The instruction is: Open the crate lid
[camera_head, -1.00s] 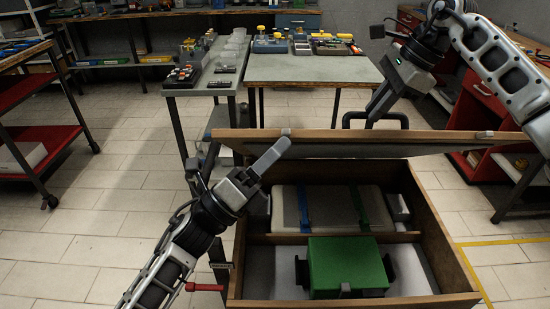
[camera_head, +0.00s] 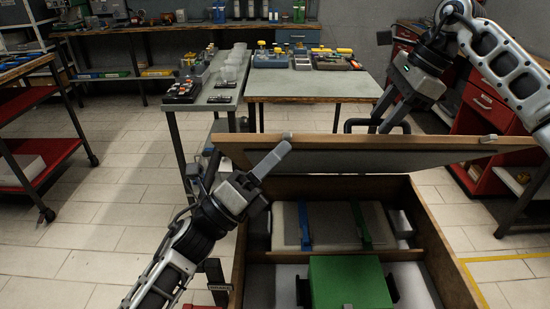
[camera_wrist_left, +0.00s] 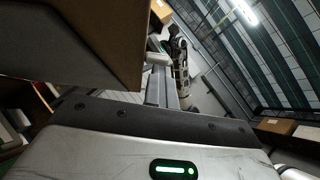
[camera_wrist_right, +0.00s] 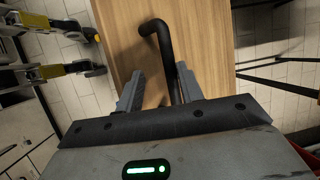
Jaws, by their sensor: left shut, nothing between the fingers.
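The wooden crate (camera_head: 431,240) stands in front of me. Its lid (camera_head: 375,157) is partly raised, its pale underside facing me. A black bar handle (camera_head: 351,125) shows behind the lid's top edge; it also shows in the right wrist view (camera_wrist_right: 156,27). My right gripper (camera_head: 388,125) is open at the handle; in the right wrist view its fingers (camera_wrist_right: 155,92) stand apart with the bar near the right finger. My left gripper (camera_head: 274,158) is shut and empty in front of the lid's left part. In the left wrist view its fingers (camera_wrist_left: 165,85) are beside the lid (camera_wrist_left: 95,35); contact is unclear.
Inside the crate are a green box (camera_head: 345,282) and a pale case (camera_head: 335,222) with blue and green straps. A grey table (camera_head: 310,90) stands behind, a red cart (camera_head: 38,165) at the left, red cabinets (camera_head: 485,105) at the right.

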